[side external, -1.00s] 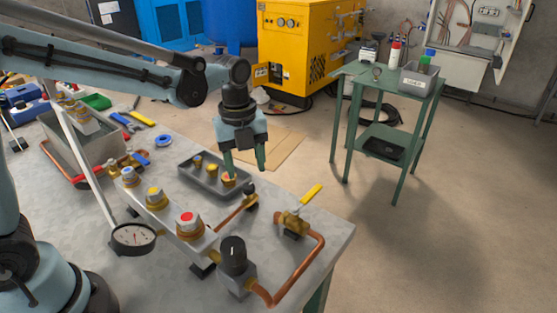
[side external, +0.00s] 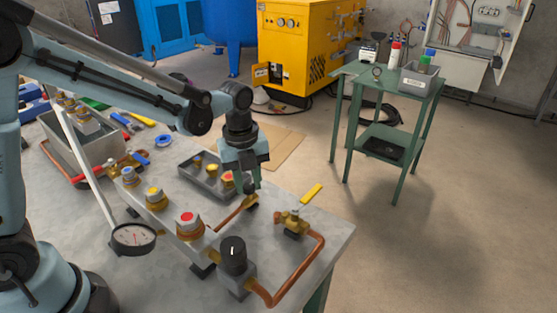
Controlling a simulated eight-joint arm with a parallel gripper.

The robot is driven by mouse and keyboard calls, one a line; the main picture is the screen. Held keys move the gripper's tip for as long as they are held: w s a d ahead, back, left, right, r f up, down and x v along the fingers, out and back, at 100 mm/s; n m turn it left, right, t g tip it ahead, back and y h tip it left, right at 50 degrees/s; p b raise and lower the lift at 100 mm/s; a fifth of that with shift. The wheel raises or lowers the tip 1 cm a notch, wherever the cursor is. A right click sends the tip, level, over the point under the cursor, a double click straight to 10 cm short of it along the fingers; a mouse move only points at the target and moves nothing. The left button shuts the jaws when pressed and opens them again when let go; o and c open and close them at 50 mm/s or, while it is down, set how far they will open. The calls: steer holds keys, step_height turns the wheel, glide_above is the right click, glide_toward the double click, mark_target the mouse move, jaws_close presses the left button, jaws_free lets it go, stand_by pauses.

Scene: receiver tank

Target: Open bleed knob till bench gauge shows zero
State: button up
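A small dark knob sits on a brass fitting (side external: 251,203) at the end of a thin copper pipe; my gripper (side external: 248,188) now largely hides it. My gripper points down over this spot, with its green fingers at or around the knob. Contact and finger gap cannot be made out. A larger black knob (side external: 232,253) with a white mark stands upright on a grey block nearer the front. The round bench gauge (side external: 134,238) is at the left front edge; its needle is too small to read surely.
A grey tray (side external: 205,184) with caps lies close behind. A yellow lever (side external: 312,194) and copper pipe (side external: 300,273) stand right.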

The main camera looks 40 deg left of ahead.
jaws_close()
